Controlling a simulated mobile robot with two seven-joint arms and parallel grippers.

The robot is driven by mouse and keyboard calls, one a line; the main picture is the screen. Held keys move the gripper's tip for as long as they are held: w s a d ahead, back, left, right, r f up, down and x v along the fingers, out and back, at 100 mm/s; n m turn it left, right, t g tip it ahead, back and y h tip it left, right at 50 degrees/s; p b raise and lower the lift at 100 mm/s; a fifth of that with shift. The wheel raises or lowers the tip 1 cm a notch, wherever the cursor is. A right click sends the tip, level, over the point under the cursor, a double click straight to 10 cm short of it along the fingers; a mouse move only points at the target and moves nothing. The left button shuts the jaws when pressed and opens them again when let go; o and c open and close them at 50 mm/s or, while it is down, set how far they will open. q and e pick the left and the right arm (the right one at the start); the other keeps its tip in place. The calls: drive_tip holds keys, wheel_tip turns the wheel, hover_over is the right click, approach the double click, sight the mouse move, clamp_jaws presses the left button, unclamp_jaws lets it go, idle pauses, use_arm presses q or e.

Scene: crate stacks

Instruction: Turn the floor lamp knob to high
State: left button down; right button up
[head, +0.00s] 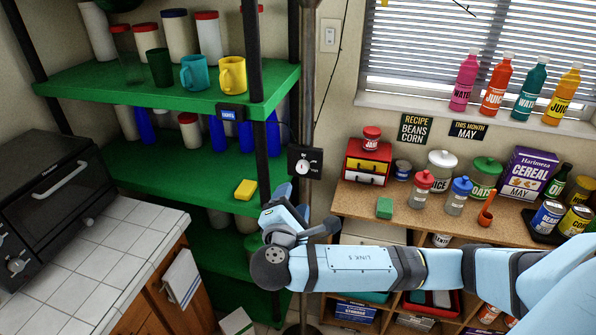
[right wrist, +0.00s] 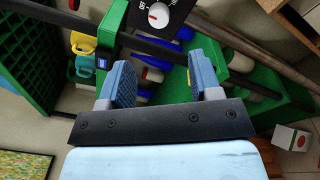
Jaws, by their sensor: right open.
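The floor lamp's control box (head: 305,161) is black with a round pale knob (head: 302,166), mounted on the dark vertical lamp pole (head: 308,60). My left gripper is not in view.
A green shelf (head: 180,88) with black posts, cups and bottles stands left of the pole. A yellow sponge (head: 245,189) lies on it near my gripper. A wooden table (head: 360,206) with jars and a small drawer box (head: 368,161) is at the right.

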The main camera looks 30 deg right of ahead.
sight(301, 170)
drive_tip(key=p+x, duration=0.2)
drive_tip(key=x, duration=0.7)
drive_tip(key=shift+w+d, duration=0.2)
drive_tip(key=shift+w, duration=0.05)
drive_tip(key=shift+w+d, duration=0.25)
drive_tip(key=shift+w, duration=0.1)
drive_tip(key=shift+d, duration=0.1)
drive_tip(key=shift+c, duration=1.4)
drive_tip(key=shift+f, duration=0.1)
drive_tip(key=c, duration=0.7)
